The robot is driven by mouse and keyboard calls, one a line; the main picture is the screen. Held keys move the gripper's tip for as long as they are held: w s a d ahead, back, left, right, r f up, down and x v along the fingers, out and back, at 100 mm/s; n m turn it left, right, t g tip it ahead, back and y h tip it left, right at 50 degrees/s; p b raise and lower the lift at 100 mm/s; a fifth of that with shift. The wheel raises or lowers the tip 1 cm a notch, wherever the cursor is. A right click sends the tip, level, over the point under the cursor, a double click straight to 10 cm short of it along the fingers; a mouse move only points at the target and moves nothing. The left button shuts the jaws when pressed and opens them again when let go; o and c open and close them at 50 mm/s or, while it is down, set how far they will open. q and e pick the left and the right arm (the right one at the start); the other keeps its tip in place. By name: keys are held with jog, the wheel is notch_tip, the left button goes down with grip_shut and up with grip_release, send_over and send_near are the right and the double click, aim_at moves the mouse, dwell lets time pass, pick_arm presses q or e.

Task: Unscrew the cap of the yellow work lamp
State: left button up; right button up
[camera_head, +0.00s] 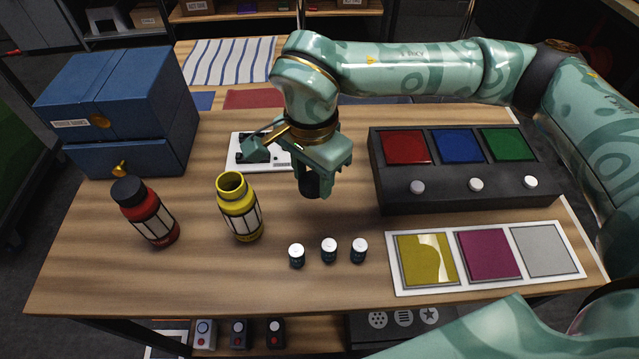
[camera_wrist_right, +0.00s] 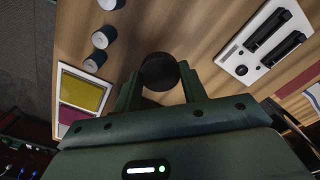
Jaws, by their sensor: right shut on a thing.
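The yellow work lamp (camera_head: 240,212) stands upright on the table, left of the middle, with its top open and no cap on it. My right gripper (camera_head: 316,182) is up and to the right of the lamp, above the table. It is shut on a black cap (camera_head: 311,187), which hangs between its fingers. In the wrist view the cap (camera_wrist_right: 159,71) sits between the two fingertips of my right gripper (camera_wrist_right: 160,85). My left gripper is not in view.
A red lamp with a dark cap (camera_head: 150,215) stands left of the yellow one. Three small batteries (camera_head: 329,251) stand in front. A button box (camera_head: 440,190), a colour-panel board (camera_head: 395,268), a blue cabinet (camera_head: 130,110) and a white plate (camera_head: 240,153) surround the bare table middle.

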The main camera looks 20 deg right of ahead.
aim_at(316, 178)
jog(key=w+f, duration=0.1)
jog(key=w+d+f, duration=0.1)
jog(key=f, duration=0.1)
jog(key=w+f+b, duration=0.1)
jog(key=f, duration=0.1)
jog(key=shift+w+d+f, duration=0.15)
jog(key=shift+d, duration=0.15)
notch_tip(316, 178, down, 4)
jog(key=shift+w+r+b, duration=0.1)
jog(key=shift+r+b, duration=0.15)
jog(key=shift+b, duration=0.4)
jog(key=shift+r, duration=0.15)
jog(key=o, duration=1)
notch_tip(316, 178, up, 12)
jog(key=p, duration=0.3)
